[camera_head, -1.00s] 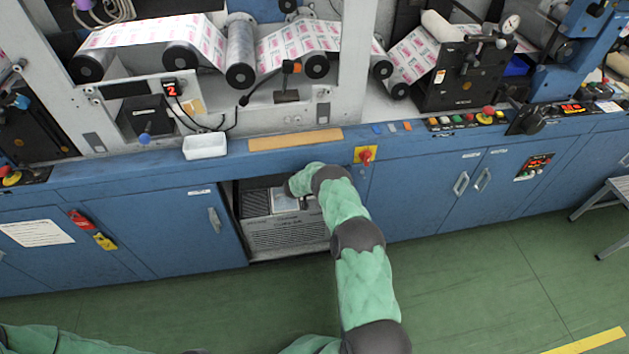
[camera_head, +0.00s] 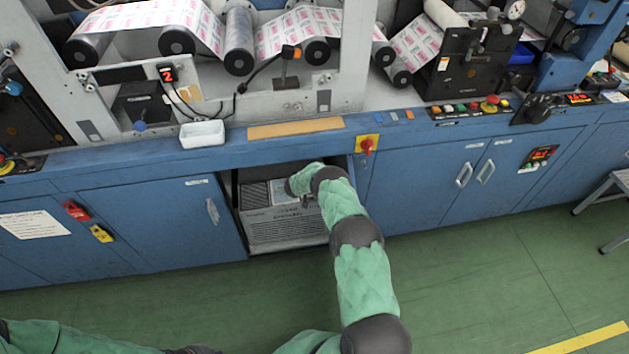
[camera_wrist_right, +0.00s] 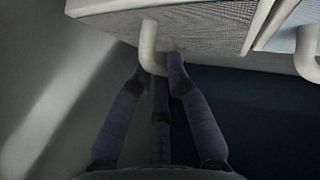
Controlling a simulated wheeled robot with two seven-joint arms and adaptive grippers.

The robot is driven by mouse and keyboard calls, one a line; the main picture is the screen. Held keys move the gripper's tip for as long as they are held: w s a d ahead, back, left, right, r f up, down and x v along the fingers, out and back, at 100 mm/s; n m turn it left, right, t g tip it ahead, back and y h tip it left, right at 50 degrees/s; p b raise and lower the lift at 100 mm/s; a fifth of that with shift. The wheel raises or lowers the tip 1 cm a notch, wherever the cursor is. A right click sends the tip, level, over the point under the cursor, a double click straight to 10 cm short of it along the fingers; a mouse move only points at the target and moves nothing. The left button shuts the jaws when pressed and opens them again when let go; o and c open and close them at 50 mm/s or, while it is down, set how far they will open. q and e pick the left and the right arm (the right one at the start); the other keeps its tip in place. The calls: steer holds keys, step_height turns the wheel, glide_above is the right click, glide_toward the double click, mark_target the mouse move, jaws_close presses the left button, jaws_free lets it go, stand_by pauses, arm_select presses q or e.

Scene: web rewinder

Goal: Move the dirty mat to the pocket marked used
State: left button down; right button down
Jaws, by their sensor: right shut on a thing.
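My right gripper (camera_wrist_right: 160,62) is shut on a pale curved handle (camera_wrist_right: 148,42) at the edge of a grey mesh mat (camera_wrist_right: 190,25) in the right wrist view. In the head view my right arm reaches into the open cabinet bay and hides most of this gripper (camera_head: 306,201). A grey louvred unit (camera_head: 285,232) stands in the bay, with a grey panel (camera_head: 255,195) and a lighter panel (camera_head: 283,190) on top. I cannot tell which of these is the held mat. No "used" marking is readable. My left gripper is not visible.
A second, bluish panel (camera_wrist_right: 280,30) with its own pale handle (camera_wrist_right: 306,52) lies close on the right in the wrist view. Blue cabinet doors (camera_head: 160,228) flank the bay. A red knob (camera_head: 367,146) sits above its right side. Green floor (camera_head: 470,270) in front is clear.

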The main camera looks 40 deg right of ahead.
steer(key=c, duration=1.1)
jaws_free()
steer(key=shift+c, duration=0.2)
steer(key=shift+a, duration=0.1)
steer(key=v, duration=1.2)
